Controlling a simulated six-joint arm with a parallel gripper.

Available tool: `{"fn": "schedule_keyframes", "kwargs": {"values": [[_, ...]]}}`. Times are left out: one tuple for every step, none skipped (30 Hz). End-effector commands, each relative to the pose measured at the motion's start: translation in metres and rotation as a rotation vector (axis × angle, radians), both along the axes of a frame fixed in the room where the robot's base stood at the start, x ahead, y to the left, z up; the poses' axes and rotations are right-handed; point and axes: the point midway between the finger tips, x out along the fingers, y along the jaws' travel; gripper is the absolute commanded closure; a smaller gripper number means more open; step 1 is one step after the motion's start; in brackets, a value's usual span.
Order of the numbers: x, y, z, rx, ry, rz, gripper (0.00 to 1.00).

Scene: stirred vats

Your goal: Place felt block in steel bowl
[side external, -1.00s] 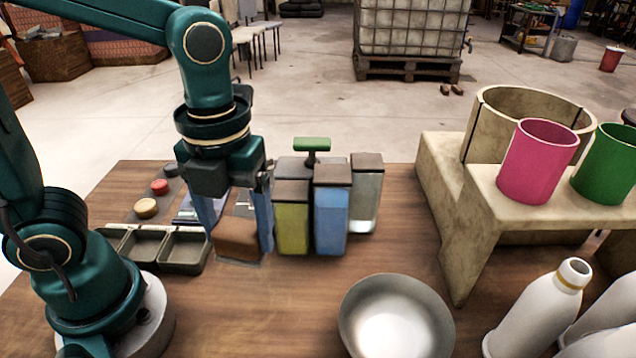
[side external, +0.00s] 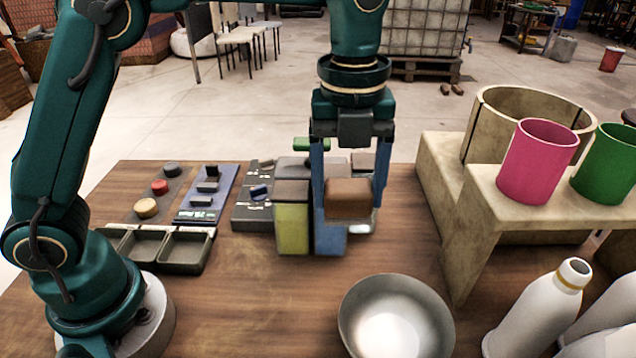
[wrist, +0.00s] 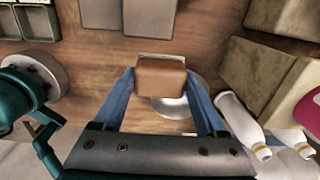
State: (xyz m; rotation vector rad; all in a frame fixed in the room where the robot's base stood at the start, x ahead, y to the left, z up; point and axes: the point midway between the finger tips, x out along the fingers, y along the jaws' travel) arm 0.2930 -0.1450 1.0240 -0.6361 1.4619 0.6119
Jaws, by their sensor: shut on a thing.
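The brown felt block (side external: 348,199) is held between the blue fingers of my gripper (side external: 348,205), in front of the blue canister in the side view. It hangs well above the table. In the wrist view, the felt block (wrist: 160,76) sits between the fingertips of my gripper (wrist: 160,80). The steel bowl (side external: 360,298) stands on the table, lower and to the right of the block in the side view, and looks empty. In the wrist view, the steel bowl (wrist: 183,108) is partly hidden behind the block.
Yellow (side external: 292,228) and blue (side external: 330,240) canisters stand behind the bowl. White bottles (side external: 540,312) stand to its right, by a stone-coloured stand (side external: 470,195) bearing a pink cup (side external: 541,165) and a green cup (side external: 606,168). A dark divided tray (side external: 185,252) lies left. Table left of the bowl is clear.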

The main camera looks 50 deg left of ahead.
Motion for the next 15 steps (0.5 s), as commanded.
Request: {"fn": "schedule_keyframes", "kwargs": {"values": [[0.0, -0.003, -0.004, 0.002, 0.008, -0.007, 0.93], [0.0, -0.004, -0.006, 0.004, 0.013, -0.01, 0.93], [-0.002, -0.008, -0.01, 0.007, 0.02, -0.014, 0.93], [-0.003, -0.011, -0.013, 0.008, 0.023, -0.016, 0.93], [-0.004, -0.015, -0.015, 0.009, 0.025, -0.019, 0.93], [-0.006, -0.022, -0.02, 0.009, 0.025, -0.021, 0.93], [-0.008, -0.028, -0.023, 0.009, 0.026, -0.023, 0.93], [-0.01, -0.034, -0.027, 0.009, 0.026, -0.023, 0.93], [-0.012, -0.043, -0.033, 0.01, 0.025, -0.023, 0.93], [-0.014, -0.049, -0.036, 0.01, 0.025, -0.024, 0.93], [-0.015, -0.055, -0.041, 0.009, 0.025, -0.023, 0.93], [-0.017, -0.064, -0.046, 0.009, 0.025, -0.023, 0.93], [-0.019, -0.07, -0.05, 0.01, 0.025, -0.024, 0.93], [-0.021, -0.077, -0.054, 0.009, 0.025, -0.023, 0.93], [-0.022, -0.085, -0.059, 0.009, 0.023, -0.022, 0.93]]}}
